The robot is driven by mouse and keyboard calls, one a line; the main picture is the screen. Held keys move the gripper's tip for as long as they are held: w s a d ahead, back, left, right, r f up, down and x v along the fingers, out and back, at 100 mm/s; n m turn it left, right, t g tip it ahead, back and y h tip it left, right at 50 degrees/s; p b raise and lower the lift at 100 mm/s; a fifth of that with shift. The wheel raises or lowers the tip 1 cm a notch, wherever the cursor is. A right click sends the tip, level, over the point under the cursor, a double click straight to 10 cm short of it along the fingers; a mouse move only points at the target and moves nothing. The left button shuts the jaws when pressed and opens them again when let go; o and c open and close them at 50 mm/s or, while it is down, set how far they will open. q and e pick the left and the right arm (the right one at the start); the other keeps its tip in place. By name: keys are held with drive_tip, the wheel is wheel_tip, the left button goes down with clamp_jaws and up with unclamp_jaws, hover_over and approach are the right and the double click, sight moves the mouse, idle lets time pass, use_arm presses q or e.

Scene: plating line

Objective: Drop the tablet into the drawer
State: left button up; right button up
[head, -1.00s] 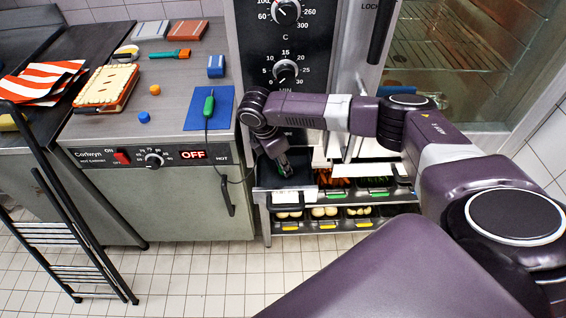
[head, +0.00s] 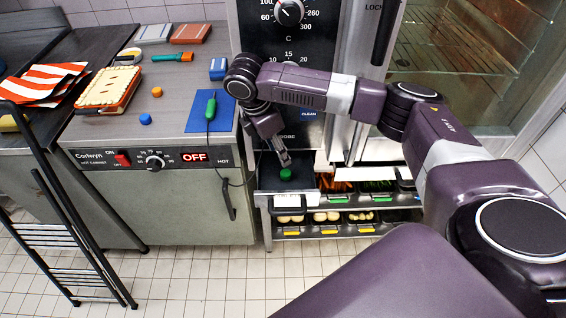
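A small green piece (head: 286,174), which looks like the tablet, lies in or over the dark open drawer (head: 268,182) below the oven's control panel. My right gripper (head: 286,163) points down just above the green piece. The view is too small to show whether its fingertips are apart from the piece or how far they are spread. My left gripper is not in view.
Beside the drawer, a rack holds food pans with orange and green contents (head: 338,183). A hot cabinet (head: 160,195) stands left, with a blue mat (head: 196,122) and a green-handled probe (head: 210,108) on top. A black folding frame (head: 62,235) stands at the left.

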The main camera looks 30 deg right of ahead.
drive_tip(key=shift+v, duration=2.05)
